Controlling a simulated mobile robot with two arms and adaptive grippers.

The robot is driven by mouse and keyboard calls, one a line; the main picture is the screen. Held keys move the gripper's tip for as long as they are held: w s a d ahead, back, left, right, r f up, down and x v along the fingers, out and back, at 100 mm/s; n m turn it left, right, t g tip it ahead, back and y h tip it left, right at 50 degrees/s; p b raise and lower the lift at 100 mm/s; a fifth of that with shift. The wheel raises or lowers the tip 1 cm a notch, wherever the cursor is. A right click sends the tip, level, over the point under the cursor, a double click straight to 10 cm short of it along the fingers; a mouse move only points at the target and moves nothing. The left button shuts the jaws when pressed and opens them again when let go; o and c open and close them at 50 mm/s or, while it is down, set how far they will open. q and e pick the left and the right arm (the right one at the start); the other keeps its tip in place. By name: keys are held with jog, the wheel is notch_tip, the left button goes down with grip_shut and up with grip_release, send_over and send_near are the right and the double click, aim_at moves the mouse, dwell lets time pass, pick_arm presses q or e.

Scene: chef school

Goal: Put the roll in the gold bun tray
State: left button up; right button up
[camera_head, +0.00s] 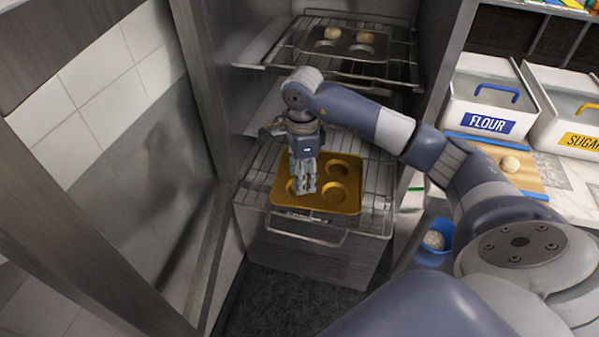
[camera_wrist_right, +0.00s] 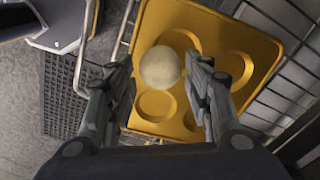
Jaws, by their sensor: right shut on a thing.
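The gold bun tray (camera_head: 320,206) lies on the lower pulled-out oven rack in the head view. It has several round wells and also shows in the wrist view (camera_wrist_right: 262,45). My right gripper (camera_head: 304,188) points down over the tray's left part. In the wrist view my right gripper (camera_wrist_right: 160,80) is shut on the pale round roll (camera_wrist_right: 160,67), which sits between the fingertips over the wells. Whether the roll touches the tray is hard to tell. In the head view the fingers hide the roll. My left gripper is not in view.
An upper rack (camera_head: 400,72) holds a dark tray (camera_head: 310,45) with two rolls. Metal walls flank the racks.

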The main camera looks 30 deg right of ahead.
jog(key=shift+w+d+f, duration=0.1)
jog(key=shift+w+d, duration=0.1)
jog(key=shift+w, duration=0.4)
jog(key=shift+w+d+f, duration=0.1)
jog(key=shift+w+d, duration=0.05)
jog(key=shift+w, duration=0.4)
notch_tip(320, 180, down, 2)
jog(key=shift+s+f+p, duration=0.1)
jog(key=shift+f+p, duration=0.1)
jog(key=shift+p, duration=0.7)
jog(key=shift+f, duration=0.5)
jog(key=shift+f, duration=0.2)
jog(key=o, duration=1.1)
jog(key=shift+r, duration=0.1)
